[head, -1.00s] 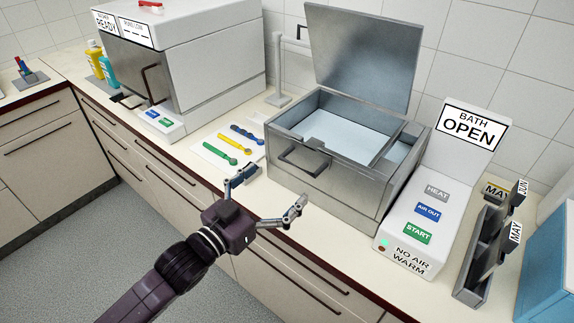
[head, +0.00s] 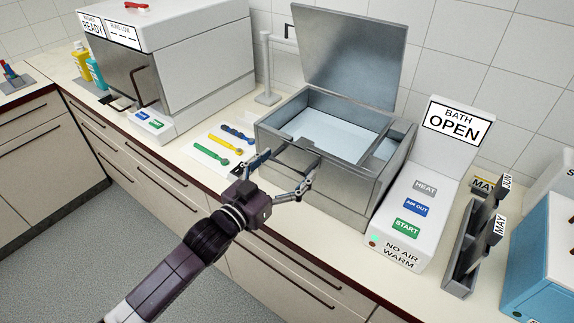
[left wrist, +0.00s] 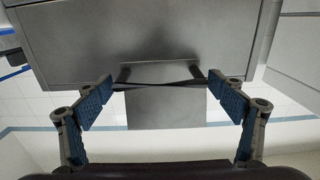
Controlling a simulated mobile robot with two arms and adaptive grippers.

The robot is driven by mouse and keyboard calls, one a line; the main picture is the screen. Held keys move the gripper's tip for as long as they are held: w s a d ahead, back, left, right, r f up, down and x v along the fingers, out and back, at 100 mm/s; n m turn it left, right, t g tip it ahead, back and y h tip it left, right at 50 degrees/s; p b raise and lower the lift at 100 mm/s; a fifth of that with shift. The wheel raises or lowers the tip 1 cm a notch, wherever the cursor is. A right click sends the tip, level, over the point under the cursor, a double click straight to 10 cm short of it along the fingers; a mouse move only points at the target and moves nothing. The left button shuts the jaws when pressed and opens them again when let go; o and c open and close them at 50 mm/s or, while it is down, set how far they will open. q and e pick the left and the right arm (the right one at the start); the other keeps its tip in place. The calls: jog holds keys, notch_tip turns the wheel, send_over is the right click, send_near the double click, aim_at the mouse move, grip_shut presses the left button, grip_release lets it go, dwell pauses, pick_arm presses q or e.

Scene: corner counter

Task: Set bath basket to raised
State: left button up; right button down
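The steel bath (head: 345,185) stands on the counter with its lid (head: 347,60) raised. Its panel (head: 455,123) reads "BATH OPEN". A pale surface (head: 335,135) lies low inside the bath walls. A dark handle (head: 292,160) sticks out from the bath's front; it also shows in the left wrist view (left wrist: 160,86). My left gripper (head: 284,170) is open in front of the handle. In the left wrist view its fingertips (left wrist: 162,90) are spread on either side of the handle bar, with gaps. I cannot tell whether they touch it. My right gripper is not in view.
The control panel has HEAT, AIR OUT and START buttons (head: 407,228) and reads "NO AIR WARM". Colored spoon-like tools (head: 219,145) lie left of the bath, beside a white machine (head: 190,60). A dated rack (head: 470,240) and blue box (head: 545,255) stand at right.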

pick_arm(q)
jog(key=c, duration=1.2)
jog(key=shift+o, duration=0.2)
notch_tip(320, 180, up, 9)
jog(key=p, duration=0.7)
jog(key=shift+r, duration=0.2)
jog(key=shift+c, duration=0.2)
jog(key=o, duration=1.5)
jog(key=shift+o, duration=1)
jog(key=shift+f, duration=0.15)
jog(key=v, duration=1.2)
